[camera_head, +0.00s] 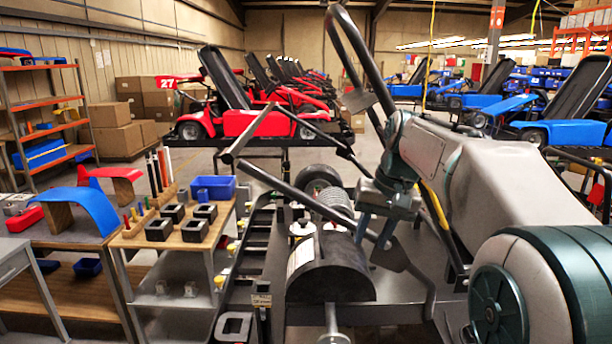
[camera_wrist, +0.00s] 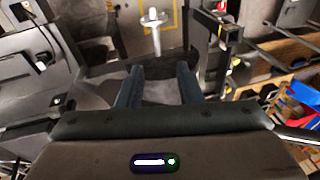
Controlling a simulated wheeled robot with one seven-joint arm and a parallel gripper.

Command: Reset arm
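My arm (camera_head: 500,170) comes in from the right in the head view, with its forearm reaching left over the bare kart frame. My gripper (camera_head: 375,230) points down above the frame, close to a slanted dark tube. In the wrist view my gripper (camera_wrist: 158,82) has its two dark fingers apart, and nothing shows held between them. The dark curved cover (camera_head: 330,268) on the kart lies just left of and below the fingers in the head view. Whether the fingertips touch any kart part cannot be told.
A small cart (camera_head: 192,235) with black blocks and a blue bin (camera_head: 214,188) stands left of the kart. A bench with a blue curved panel (camera_head: 80,208) is farther left. Kart tubes (camera_head: 352,60) rise around my arm. Red and blue karts stand behind.

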